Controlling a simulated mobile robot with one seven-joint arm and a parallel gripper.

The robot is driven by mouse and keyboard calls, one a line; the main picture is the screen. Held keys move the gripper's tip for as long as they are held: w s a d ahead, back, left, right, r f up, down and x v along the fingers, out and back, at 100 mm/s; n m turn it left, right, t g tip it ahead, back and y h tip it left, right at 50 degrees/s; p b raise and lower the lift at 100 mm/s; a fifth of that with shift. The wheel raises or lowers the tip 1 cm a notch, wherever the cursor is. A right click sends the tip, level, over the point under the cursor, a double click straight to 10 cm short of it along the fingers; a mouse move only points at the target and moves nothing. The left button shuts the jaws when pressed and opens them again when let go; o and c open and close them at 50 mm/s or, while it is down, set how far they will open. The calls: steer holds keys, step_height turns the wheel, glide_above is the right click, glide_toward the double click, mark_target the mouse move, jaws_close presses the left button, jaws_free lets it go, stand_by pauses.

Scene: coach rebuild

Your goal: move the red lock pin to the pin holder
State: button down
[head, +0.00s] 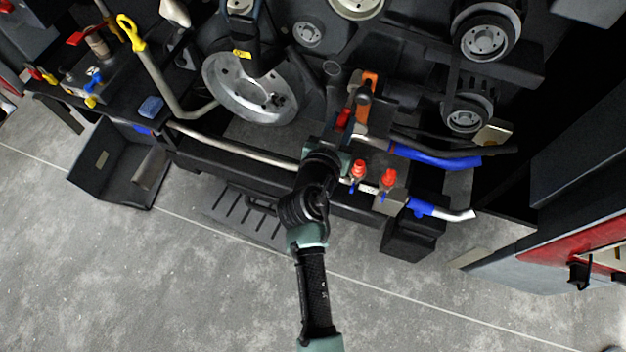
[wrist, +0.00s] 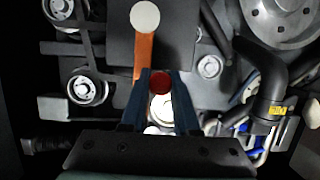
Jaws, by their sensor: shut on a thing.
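The red lock pin (wrist: 160,82) shows its round red top between the two dark fingers of my gripper (wrist: 160,97) in the wrist view. In the head view the red pin (head: 343,119) shows at the far end of my arm, beside an orange upright part. My gripper (head: 338,130) is shut on the pin; its fingertips are small and dark there. The pin's lower part is hidden. I cannot tell for sure which part is the pin holder.
The orange part (head: 367,88) stands close to my gripper; it also shows in the wrist view (wrist: 144,52). Two red-topped fittings (head: 358,169) (head: 389,178) stand to the right of my arm. A blue-sleeved hose (head: 435,157) lies farther right. Pulleys and a large disc (head: 225,75) crowd the back.

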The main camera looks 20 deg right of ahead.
steer(key=s+a+b, duration=0.1)
steer(key=s+a, duration=0.2)
steer(key=s, duration=0.2)
steer(key=shift+s+a, duration=0.25)
steer(key=shift+a, duration=0.05)
stand_by(0.4)
